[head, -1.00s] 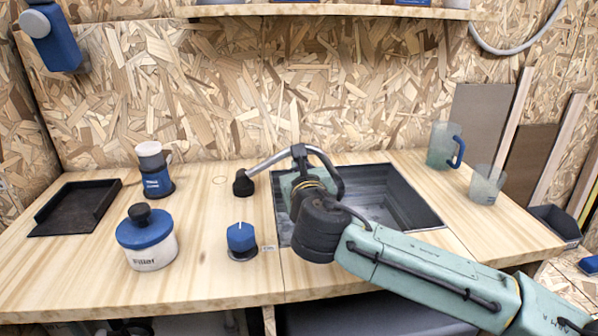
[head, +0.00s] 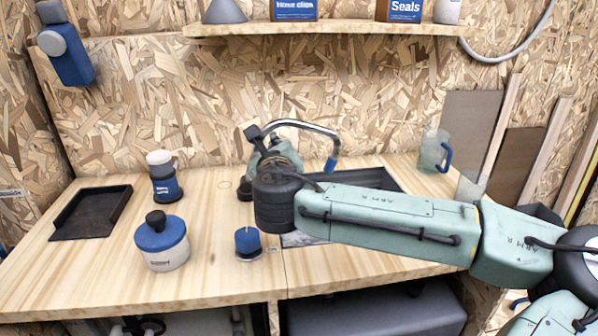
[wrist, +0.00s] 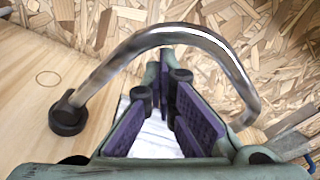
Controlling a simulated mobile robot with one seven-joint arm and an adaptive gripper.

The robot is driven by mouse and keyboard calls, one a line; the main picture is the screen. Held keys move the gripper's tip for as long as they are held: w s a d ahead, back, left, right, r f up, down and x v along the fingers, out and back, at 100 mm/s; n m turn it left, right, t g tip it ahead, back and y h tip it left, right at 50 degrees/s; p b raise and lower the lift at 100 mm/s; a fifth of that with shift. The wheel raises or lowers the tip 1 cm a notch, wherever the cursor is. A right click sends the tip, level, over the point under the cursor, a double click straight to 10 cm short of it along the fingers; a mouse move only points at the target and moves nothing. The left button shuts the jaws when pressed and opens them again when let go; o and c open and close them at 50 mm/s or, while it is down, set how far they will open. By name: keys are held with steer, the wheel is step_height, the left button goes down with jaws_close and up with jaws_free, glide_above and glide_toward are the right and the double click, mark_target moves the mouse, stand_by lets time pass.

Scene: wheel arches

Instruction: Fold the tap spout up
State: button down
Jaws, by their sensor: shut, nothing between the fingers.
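The tap spout is a chrome pipe (head: 305,124) that arches above the sink (head: 378,180), with a dark joint at its left and a blue tip (head: 331,165) hanging at its right. In the wrist view the chrome spout (wrist: 150,38) arches over my fingers from a black foot (wrist: 68,115) at left. My gripper (wrist: 165,72) is shut and empty, its purple pads below the arch. In the head view my gripper (head: 270,150) is just under the spout's left part, partly hidden by my wrist. I cannot tell whether it touches the pipe.
A blue-capped knob (head: 248,241), a lidded jar (head: 163,243), a blue-white container (head: 164,180) and a black tray (head: 90,213) stand on the counter at left. A clear jug (head: 433,152) stands at right. A shelf (head: 330,29) hangs above.

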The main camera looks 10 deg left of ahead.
steer(key=shift+s+a+r+p, duration=0.25)
steer(key=shift+a+r, duration=0.2)
steer(key=shift+a, duration=0.35)
steer(key=shift+s+a+r+p, duration=0.15)
steer(key=shift+a+r, duration=0.25)
steer(key=shift+a, duration=0.4)
steer(key=shift+s, duration=0.1)
